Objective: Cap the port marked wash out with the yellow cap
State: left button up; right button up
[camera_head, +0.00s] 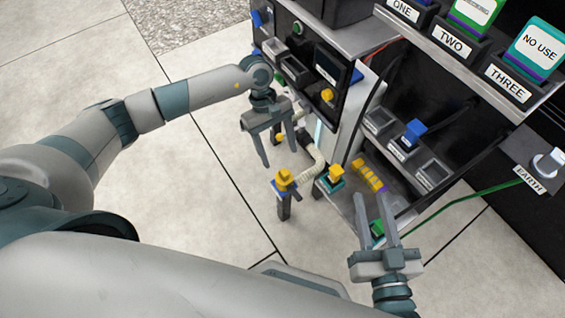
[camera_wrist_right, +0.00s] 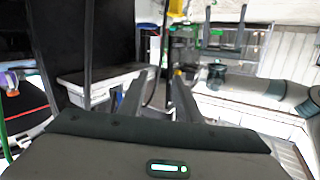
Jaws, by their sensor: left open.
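Several yellow caps or knobs show in the head view. One yellow cap (camera_head: 284,179) tops a dark upright post, one yellow piece (camera_head: 336,172) sits on a teal block by a pale hose, and a yellow knob (camera_head: 327,95) is on the black panel. I cannot read a wash out label, so I cannot tell which port it marks. My left gripper (camera_head: 279,156) is open, fingers down, above and left of the capped post, beside the panel. My right gripper (camera_head: 374,197) is open at the lower shelf; its spread fingers also show in the right wrist view (camera_wrist_right: 159,80).
A green block (camera_head: 377,228) shows between my right fingers; contact is unclear. A yellow banded piece (camera_head: 368,176) lies on the shelf. A blue plug (camera_head: 414,131) sits in a labelled row. A green cable (camera_head: 462,201) runs to the EARTH plate (camera_head: 530,180). Floor at left is clear.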

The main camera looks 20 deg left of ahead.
pick_arm(q)
jog(key=shift+v, duration=2.5)
pick_arm(e)
jog(key=shift+d+f+g, duration=0.15)
jog(key=shift+f+g, duration=0.15)
jog(key=shift+f, duration=0.3)
